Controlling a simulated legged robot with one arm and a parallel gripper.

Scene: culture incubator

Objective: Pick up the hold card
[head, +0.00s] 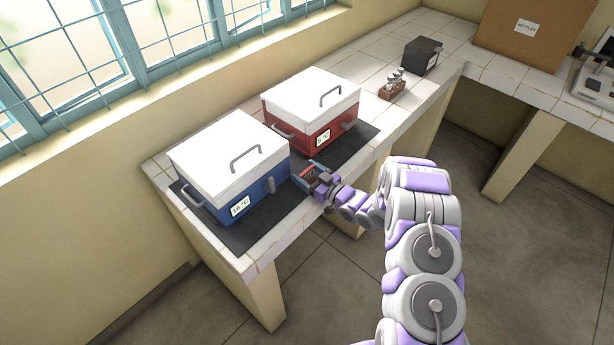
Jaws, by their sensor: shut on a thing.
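My gripper (307,173) is low over the dark mat, in the gap between the blue box and the red box. It is shut on a small flat thing with a reddish face, which I take to be the hold card (309,174). The fingers hide much of the card, and its print is too small to read.
The blue box (262,188) and red box (318,141) have white lids with grey handles, both shut. They stand on a dark mat (236,239) on the tiled counter. Beyond are a rack of small bottles (392,88), a black box (421,56) and a cardboard box (535,32).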

